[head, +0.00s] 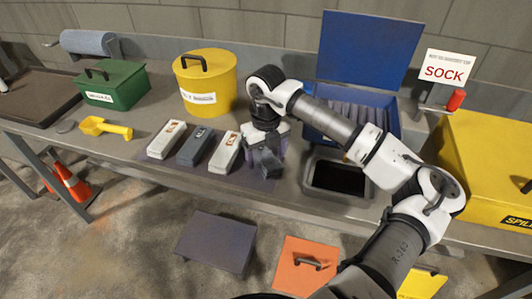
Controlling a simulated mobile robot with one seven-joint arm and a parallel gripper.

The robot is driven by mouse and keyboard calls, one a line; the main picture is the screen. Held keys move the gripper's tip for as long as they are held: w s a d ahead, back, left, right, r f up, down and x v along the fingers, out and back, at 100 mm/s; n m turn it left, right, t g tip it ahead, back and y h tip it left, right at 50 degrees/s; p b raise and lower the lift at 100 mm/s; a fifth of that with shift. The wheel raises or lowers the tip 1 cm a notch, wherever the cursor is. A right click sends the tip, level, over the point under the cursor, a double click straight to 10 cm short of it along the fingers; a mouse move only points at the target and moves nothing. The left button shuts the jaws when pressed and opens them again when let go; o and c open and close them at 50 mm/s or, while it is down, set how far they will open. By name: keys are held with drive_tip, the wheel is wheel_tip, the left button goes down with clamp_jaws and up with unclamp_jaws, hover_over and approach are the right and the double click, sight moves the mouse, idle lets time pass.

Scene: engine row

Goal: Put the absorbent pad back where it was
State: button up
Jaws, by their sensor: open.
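My gripper (266,163) points down over the bench, just right of a row of three small blocks. It is open, and nothing shows clearly between its fingers. The row holds a white block (166,139), a grey-blue block (196,146) and another white block (226,152), each with a small mark on top. I cannot tell for sure which thing is the absorbent pad. A blue-grey roll (88,42) lies at the back left. The bench directly under my gripper is partly hidden by the fingers and wrist.
An open blue box (394,118) holds grey rolls behind my arm. A dark opening (338,179) lies in front of it. A yellow tub (207,84), green box (112,84), yellow scoop (106,127) and yellow chest (490,165) stand around.

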sight(266, 160)
drive_tip(key=shift+r+p, duration=0.75)
drive_tip(key=shift+r, duration=0.1)
wheel_tip(266, 160, up, 11)
drive_tip(key=b, duration=0.3)
drive_tip(key=shift+r, duration=0.2)
